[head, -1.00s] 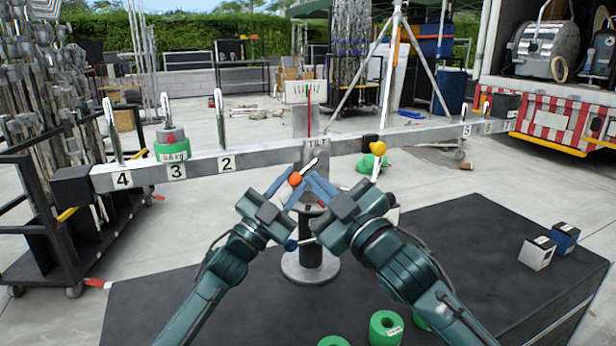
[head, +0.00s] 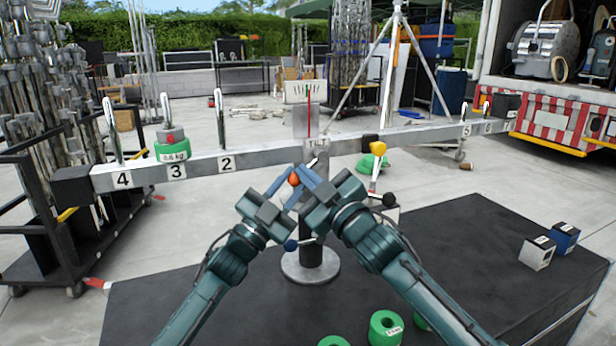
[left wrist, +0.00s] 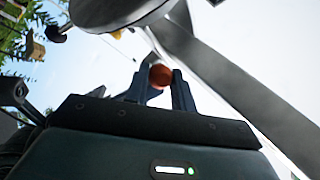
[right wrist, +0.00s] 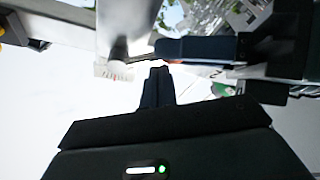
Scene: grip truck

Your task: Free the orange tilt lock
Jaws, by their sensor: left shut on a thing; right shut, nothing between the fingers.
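The orange tilt lock knob (head: 294,180) is at the pivot below the TILT label (head: 317,142). My left gripper (head: 284,186) is shut on it; in the left wrist view the orange ball (left wrist: 160,76) sits between the two fingertips (left wrist: 158,78). My right gripper (head: 308,174) is shut and empty, just right of the knob by the post. In the right wrist view its closed fingertips (right wrist: 158,72) are close to the other gripper's blue finger. The balance beam (head: 245,160) runs across, slightly tilted, right side higher.
A green 0.6 kg weight (head: 172,152) sits on the beam at 3. Green weights (head: 386,327) lie at the front of the dark platform (head: 445,255), with small blocks (head: 537,252) at right.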

